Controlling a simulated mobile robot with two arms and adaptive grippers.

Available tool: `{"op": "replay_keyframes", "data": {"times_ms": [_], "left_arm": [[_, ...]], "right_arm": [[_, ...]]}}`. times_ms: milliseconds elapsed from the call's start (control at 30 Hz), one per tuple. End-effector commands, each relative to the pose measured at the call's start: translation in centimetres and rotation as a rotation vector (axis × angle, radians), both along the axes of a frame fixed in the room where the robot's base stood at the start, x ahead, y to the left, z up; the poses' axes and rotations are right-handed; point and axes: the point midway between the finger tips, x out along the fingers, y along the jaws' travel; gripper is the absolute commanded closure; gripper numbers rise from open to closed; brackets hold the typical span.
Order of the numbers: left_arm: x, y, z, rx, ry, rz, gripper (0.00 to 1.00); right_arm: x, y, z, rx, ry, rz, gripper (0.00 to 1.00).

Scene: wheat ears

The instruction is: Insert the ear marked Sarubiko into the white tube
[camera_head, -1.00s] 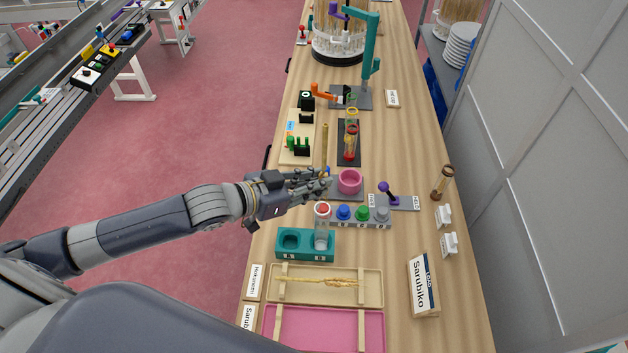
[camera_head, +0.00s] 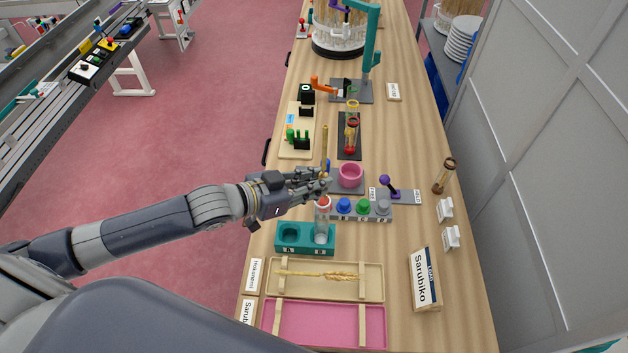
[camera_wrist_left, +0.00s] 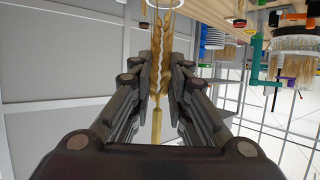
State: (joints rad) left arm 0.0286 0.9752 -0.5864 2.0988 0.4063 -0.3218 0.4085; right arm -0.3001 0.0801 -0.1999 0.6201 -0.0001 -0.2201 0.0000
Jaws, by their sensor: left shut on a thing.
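My left gripper (camera_head: 318,183) is shut on a wheat ear (camera_head: 324,142), whose straw stalk stands up above the fingers. The left wrist view shows the golden ear head (camera_wrist_left: 160,60) between the two fingers (camera_wrist_left: 158,100). A white ring (camera_wrist_left: 165,4) lies at the ear's tip there; I cannot tell whether the tip is inside it. In the head view a clear tube with a pale rim (camera_head: 322,228) stands upright in the right hole of the teal rack (camera_head: 290,248), just below my gripper. A Sarubiko sign (camera_head: 425,280) stands at the right. My right gripper is not in view.
Another ear (camera_head: 340,276) lies in the beige tray (camera_head: 372,290); the pink tray (camera_head: 310,322) is empty. Coloured knobs (camera_head: 363,206) and a pink ring-shaped cup (camera_head: 350,174) stand close to my gripper.

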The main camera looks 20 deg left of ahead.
Motion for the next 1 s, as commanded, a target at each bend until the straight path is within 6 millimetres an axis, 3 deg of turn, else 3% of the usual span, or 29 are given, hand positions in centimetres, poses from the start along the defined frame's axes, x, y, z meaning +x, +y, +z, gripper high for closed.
{"op": "replay_keyframes", "data": {"times_ms": [1000], "left_arm": [[0.0,0.0,-3.2,-0.001,0.001,0.000,0.94]], "right_arm": [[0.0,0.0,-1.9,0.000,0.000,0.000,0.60]]}}
